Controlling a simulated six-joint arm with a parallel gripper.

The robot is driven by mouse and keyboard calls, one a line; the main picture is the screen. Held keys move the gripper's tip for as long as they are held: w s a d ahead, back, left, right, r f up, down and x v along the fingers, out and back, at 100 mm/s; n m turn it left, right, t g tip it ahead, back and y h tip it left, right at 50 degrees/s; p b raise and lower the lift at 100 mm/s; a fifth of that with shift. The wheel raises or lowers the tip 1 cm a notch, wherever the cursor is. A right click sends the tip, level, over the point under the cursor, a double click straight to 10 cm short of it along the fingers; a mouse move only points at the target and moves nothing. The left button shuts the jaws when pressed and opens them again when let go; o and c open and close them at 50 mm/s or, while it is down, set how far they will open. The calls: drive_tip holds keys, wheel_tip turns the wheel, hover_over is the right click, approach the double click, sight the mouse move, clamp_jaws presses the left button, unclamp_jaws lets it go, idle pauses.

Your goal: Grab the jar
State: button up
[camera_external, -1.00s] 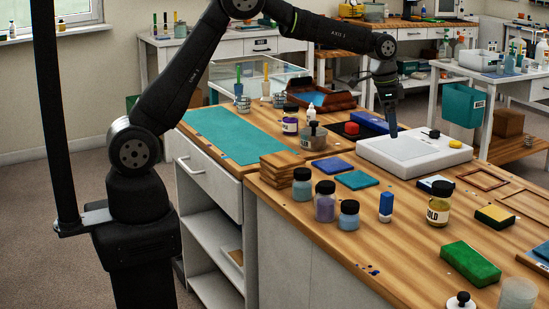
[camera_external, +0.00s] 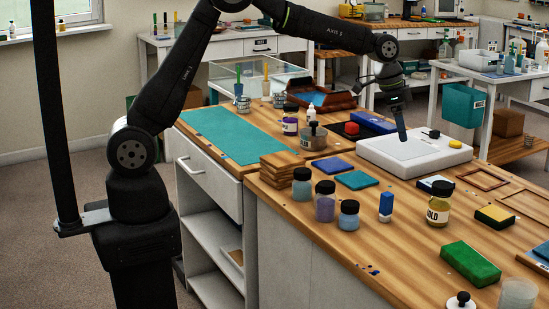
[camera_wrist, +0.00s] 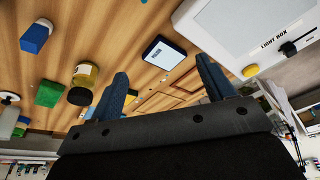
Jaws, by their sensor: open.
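Several lidded jars stand on the wooden table, and I cannot tell from the pictures which one the task means. The jar with the GOLD label (camera_external: 438,205) has a black lid and stands upright right of the middle; it shows in the wrist view (camera_wrist: 86,74) left of my fingers. A blue-grey jar (camera_external: 302,188), a purple jar (camera_external: 325,206) and another blue jar (camera_external: 348,218) stand in a group. A dark purple jar (camera_external: 290,124) stands further back. My gripper (camera_external: 403,136) is open and empty above the white light box; its fingers show in the wrist view (camera_wrist: 165,90).
The light box (camera_external: 380,150) lies under my gripper. Wood stays bare at the front middle.

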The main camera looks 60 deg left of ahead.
drive_tip(key=s+d+r+m+t+h, duration=0.1)
drive_tip(key=s+d+r+h, duration=0.15)
drive_tip(key=s+d, duration=1.05)
approach(441, 200)
drive_tip(key=f, duration=0.2)
drive_tip(key=w+f, duration=0.1)
drive_tip(key=f, duration=0.1)
drive_tip(key=w+f, duration=0.1)
drive_tip(key=f, duration=0.1)
drive_tip(key=shift+w+a+f, duration=0.1)
drive_tip(key=shift+w+a, duration=0.1)
drive_tip(key=shift+w, duration=0.05)
drive_tip(key=shift+w+d+r+x, duration=0.1)
drive_tip(key=shift+w+x, duration=0.05)
drive_tip(key=shift+x, duration=0.65)
drive_tip(key=shift+w+d+r+x, duration=0.1)
drive_tip(key=shift+x, duration=0.75)
drive_tip(key=shift+w+d+r+x, duration=0.1)
drive_tip(key=shift+w+x, duration=0.05)
drive_tip(key=shift+x, duration=0.65)
drive_tip(key=c, duration=1.1)
